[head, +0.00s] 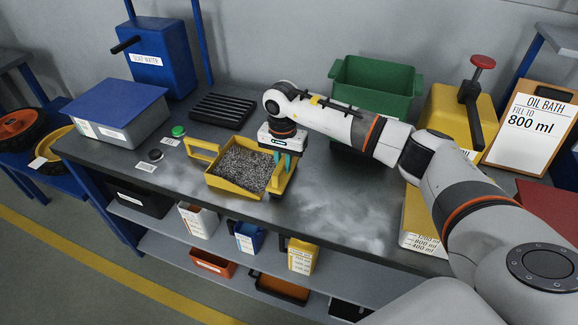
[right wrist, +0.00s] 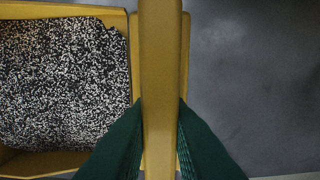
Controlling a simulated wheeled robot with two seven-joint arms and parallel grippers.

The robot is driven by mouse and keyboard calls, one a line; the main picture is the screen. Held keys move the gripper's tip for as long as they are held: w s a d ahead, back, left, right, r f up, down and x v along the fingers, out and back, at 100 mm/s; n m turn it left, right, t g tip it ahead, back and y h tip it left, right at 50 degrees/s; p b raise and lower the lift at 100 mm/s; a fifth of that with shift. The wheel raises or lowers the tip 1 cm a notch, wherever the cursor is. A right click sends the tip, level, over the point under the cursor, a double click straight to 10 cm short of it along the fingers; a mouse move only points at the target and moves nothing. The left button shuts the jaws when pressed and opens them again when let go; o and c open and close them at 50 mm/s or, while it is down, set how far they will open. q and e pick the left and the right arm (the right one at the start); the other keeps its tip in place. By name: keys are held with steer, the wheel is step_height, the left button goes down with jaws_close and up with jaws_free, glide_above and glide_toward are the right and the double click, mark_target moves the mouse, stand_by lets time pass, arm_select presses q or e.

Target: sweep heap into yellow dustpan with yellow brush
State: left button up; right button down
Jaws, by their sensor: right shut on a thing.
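The yellow dustpan (head: 222,184) lies on the dark bench top, its handle toward the back left. The heap of grey speckled granules (head: 243,168) lies inside the dustpan; the right wrist view also shows the heap (right wrist: 60,85) within the pan's yellow walls. My right gripper (head: 284,162) points down at the pan's right end, shut on the yellow brush (right wrist: 160,50). The brush's handle runs between the two green fingers in the right wrist view. Its lower part is hidden there, so I cannot tell whether bristles touch the heap. My left gripper is not in view.
A green bin (head: 372,82) and a yellow container (head: 455,115) stand behind my right arm. A black ribbed tray (head: 222,110), a green button (head: 178,131) and a blue-lidded box (head: 115,112) are at the left. The bench right of the pan is clear, with pale smudges.

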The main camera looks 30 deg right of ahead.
steer(key=shift+r+p, duration=0.95)
steer(key=shift+r, duration=1.25)
